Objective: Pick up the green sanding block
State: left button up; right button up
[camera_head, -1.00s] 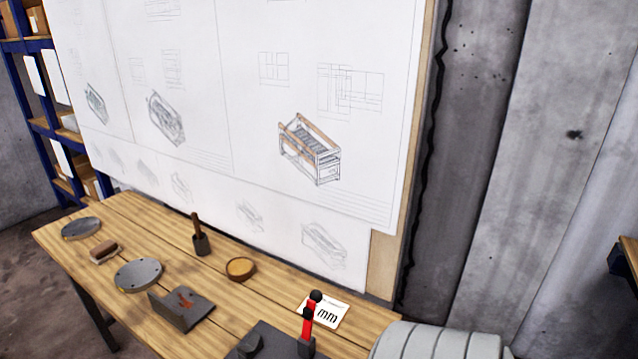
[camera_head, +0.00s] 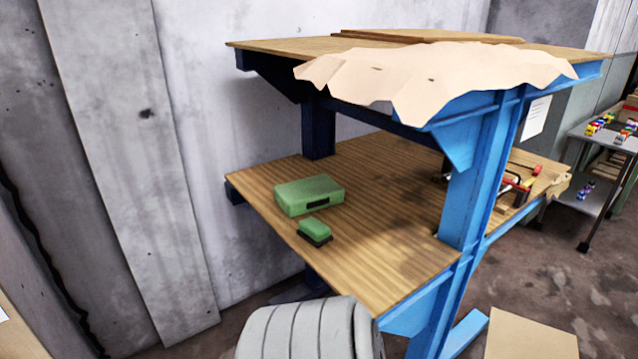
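A small green sanding block (camera_head: 314,228) with a dark underside lies on the wooden middle shelf (camera_head: 375,262) of a blue-framed rack, near the shelf's left front edge. A larger green case (camera_head: 309,195) lies just behind it on the same shelf. Neither of my grippers shows in the head view, so their state is hidden.
A blue post (camera_head: 474,185) stands at the shelf's right front corner. The upper shelf, draped with a pale ragged sheet (camera_head: 430,72), overhangs the shelf. Red-handled tools (camera_head: 522,183) lie further right. A grey ribbed rounded object (camera_head: 308,330) is at the bottom.

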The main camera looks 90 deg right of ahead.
aim_at(313, 230)
jog(key=l+z, duration=0.1)
jog(key=z, duration=3.65)
